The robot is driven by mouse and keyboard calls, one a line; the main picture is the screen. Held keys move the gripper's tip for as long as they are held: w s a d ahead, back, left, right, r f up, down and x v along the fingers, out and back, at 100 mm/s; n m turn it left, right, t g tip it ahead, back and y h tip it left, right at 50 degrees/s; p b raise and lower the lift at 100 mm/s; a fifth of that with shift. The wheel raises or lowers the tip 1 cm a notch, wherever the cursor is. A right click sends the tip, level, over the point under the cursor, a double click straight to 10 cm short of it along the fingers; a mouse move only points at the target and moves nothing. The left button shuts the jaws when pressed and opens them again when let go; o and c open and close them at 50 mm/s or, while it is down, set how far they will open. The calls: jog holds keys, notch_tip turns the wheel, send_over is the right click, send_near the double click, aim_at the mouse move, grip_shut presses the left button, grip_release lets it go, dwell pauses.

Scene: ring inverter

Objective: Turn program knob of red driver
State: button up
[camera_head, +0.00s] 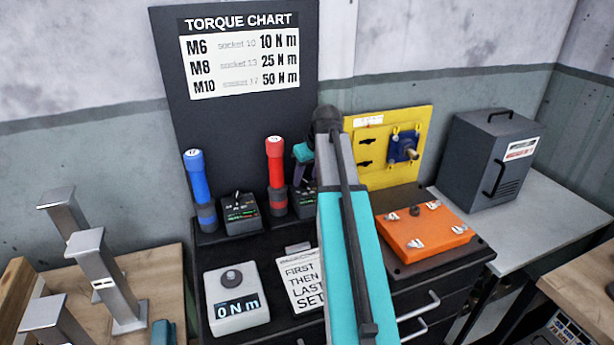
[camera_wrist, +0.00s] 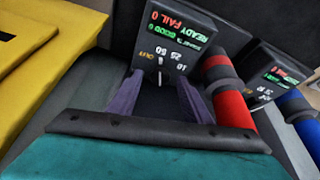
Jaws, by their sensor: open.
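The red driver (camera_head: 275,170) stands upright on the black bench, and its red body also shows in the wrist view (camera_wrist: 230,95). Its dark control box (camera_head: 304,204) is beside it, partly hidden by my arm in the head view. In the wrist view this box (camera_wrist: 178,38) appears upside down, with READY, FAIL and GOOD lines and dial marks OFF, 10, 25, 50. The program knob (camera_wrist: 160,72) shows a white pointer line. My gripper (camera_wrist: 160,86) is open, its purple fingers either side of the knob in the picture. I cannot tell whether they touch it.
The blue driver (camera_head: 198,185) and its box (camera_head: 241,214) stand to the left. A torque meter (camera_head: 236,298) and a sign (camera_head: 301,280) are in front. A yellow panel (camera_head: 380,125), orange plate (camera_head: 424,232) and grey cabinet (camera_head: 490,160) are to the right.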

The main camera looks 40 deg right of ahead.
jog(key=shift+w+f, duration=0.1)
jog(key=shift+f, duration=0.15)
jog(key=c, duration=1.1)
jog(key=shift+o, duration=0.2)
jog(key=shift+a+m+h+p, duration=0.15)
jog(key=shift+m+h+p, duration=0.5)
jog(key=shift+m, duration=0.95)
